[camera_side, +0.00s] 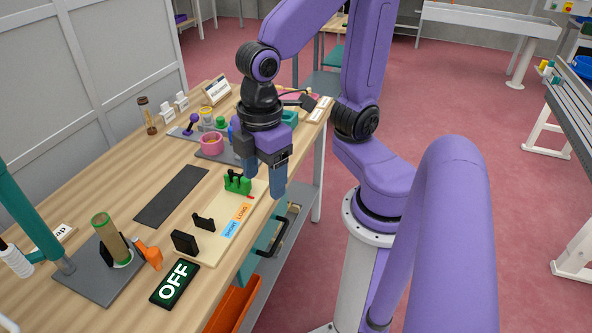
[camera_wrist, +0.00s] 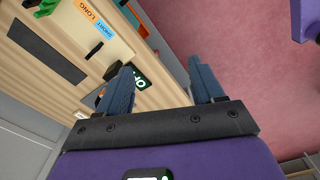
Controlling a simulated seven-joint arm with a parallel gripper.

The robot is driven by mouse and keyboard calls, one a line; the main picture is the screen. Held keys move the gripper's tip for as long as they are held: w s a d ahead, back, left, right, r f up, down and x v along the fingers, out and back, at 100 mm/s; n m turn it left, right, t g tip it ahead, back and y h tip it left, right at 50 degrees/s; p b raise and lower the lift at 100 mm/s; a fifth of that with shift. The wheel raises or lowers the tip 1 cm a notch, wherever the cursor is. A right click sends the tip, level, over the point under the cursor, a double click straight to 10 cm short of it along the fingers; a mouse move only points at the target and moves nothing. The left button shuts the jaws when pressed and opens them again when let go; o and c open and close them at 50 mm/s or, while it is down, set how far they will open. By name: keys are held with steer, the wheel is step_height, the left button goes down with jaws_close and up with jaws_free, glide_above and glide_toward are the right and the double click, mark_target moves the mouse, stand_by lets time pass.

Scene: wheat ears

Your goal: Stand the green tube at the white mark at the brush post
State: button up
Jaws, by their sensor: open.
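The green tube (camera_side: 109,238), see-through with brown inside, stands on a dark grey plate (camera_side: 88,284) at the front left in the side view. Its lean there matches the camera's slant. A white ring-shaped mark (camera_side: 124,265) shows around its foot. A black piece and an orange piece (camera_side: 149,253) sit close beside it; I cannot tell which part is the brush post. A teal post (camera_side: 33,222) rises at the plate's left. My gripper (camera_side: 265,184) is open and empty, pointing down near the table's right edge, far from the tube. The wrist view shows both fingers (camera_wrist: 162,80) apart.
A beige board (camera_side: 209,238) with a green holder (camera_side: 237,182), black brackets and LONG/SHORT labels lies near my gripper. An OFF sign (camera_side: 174,284) lies front centre. A dark mat (camera_side: 171,195) lies mid-table. A pink cup (camera_side: 212,143) and other items stand behind.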

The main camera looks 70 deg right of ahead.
steer(key=s+d+f, duration=0.1)
steer(key=s+d, duration=0.3)
steer(key=shift+s, duration=0.4)
stand_by(0.9)
